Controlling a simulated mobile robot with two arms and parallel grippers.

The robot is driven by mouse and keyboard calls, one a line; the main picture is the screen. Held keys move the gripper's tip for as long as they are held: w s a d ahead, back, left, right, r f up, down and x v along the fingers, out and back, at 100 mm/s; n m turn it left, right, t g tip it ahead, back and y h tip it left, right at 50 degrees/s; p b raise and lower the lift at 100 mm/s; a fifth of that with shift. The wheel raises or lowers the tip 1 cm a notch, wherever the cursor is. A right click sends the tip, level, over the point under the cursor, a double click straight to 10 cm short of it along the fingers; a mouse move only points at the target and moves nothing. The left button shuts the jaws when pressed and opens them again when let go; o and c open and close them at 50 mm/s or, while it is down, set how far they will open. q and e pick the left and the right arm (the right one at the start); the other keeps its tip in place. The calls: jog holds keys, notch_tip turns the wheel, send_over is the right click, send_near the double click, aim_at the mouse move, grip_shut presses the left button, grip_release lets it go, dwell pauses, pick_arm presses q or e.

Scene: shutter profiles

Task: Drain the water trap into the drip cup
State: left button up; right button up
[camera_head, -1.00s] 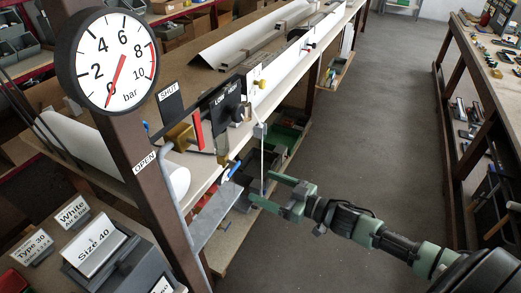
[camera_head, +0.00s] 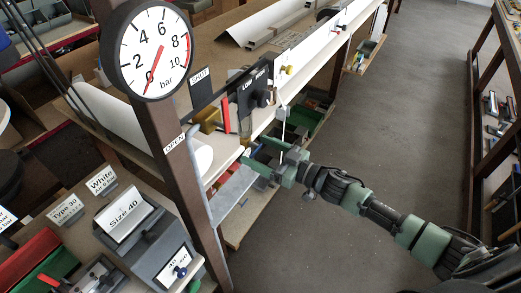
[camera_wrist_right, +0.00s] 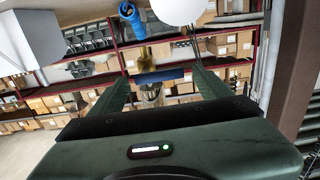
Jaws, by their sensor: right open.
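My right gripper (camera_head: 245,155) is open beside the bench's front edge, below the valve and regulator assembly. In the right wrist view its two fingers (camera_wrist_right: 160,82) stand apart. Between them, farther off, are a brass fitting (camera_wrist_right: 147,57), a blue bar (camera_wrist_right: 172,75) and a greyish, ribbed round part below it. I cannot tell whether this is the water trap or the drip cup. In the head view a small amber-grey body (camera_head: 245,125) hangs beside the red lever (camera_head: 226,115); it may be the trap. No drip cup can be made out clearly. My left gripper is not in view.
A pressure gauge (camera_head: 158,48) on a brown post has its needle near 0. A LOW/HIGH panel (camera_head: 254,90) and SHUT and OPEN labels are close by. A blue fitting (camera_wrist_right: 130,18) is above the gripper. The aisle floor (camera_head: 395,130) to the right is clear.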

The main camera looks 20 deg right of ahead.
jog(key=c, duration=1.4)
jog(key=shift+o, duration=0.2)
